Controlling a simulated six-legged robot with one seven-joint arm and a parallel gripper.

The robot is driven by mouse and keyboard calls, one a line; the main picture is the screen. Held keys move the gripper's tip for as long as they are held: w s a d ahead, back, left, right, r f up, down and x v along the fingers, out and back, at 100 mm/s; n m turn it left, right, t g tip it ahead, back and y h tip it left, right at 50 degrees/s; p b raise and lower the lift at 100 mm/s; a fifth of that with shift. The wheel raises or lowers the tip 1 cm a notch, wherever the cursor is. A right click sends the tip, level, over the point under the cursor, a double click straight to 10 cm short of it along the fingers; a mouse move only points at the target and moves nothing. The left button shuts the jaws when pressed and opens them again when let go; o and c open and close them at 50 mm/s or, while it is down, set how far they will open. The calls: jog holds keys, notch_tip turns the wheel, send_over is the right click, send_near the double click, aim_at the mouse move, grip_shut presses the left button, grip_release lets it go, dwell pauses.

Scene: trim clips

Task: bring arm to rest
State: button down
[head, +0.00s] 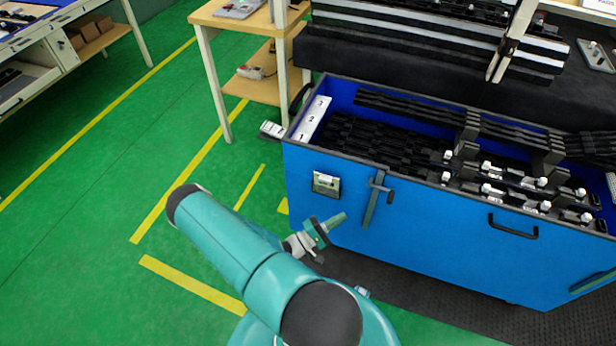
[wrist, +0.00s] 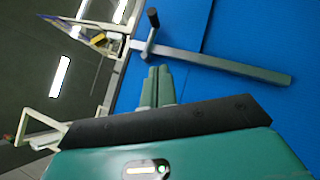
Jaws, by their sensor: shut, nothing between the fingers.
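My teal arm is folded low in front of my body in the head view, its elbow reaching out to the left. My gripper (wrist: 158,85) shows in the wrist view as two teal fingers side by side, shut and empty. The fingers point toward the blue side of a bin (head: 420,215), which fills the right of the wrist view (wrist: 250,35). A grey latch handle (wrist: 215,63) on that bin lies just beyond the fingertips in the picture; I cannot tell the gap.
The blue bin holds several black trim parts (head: 385,140) with white clips. A wooden table (head: 245,20) stands behind it to the left, and a workbench (head: 50,40) at far left. Green floor (head: 90,240) with yellow lines is clear on the left.

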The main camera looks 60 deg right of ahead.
jog(key=w+a+r+m+t+y, duration=0.2)
jog(key=w+a+r+y, duration=0.6)
jog(key=r, duration=0.4)
jog(key=w+a+r+m+t+y, duration=0.2)
jog(key=w+a+r+y, duration=0.3)
jog(key=w+a+r, duration=0.45)
jog(key=s+a+r+n+t+y, duration=0.3)
jog(key=a+r+t, duration=0.3)
jog(key=a+r, duration=0.3)
jog(key=s+a+r+n+t+y, duration=0.2)
jog(key=a+r+t, duration=0.4)
jog(key=a+r, duration=0.4)
notch_tip(320, 180, up, 6)
jog(key=shift+s+a+f+n+y, duration=0.15)
jog(key=shift+s+n+y, duration=0.25)
jog(key=shift+s+n, duration=0.2)
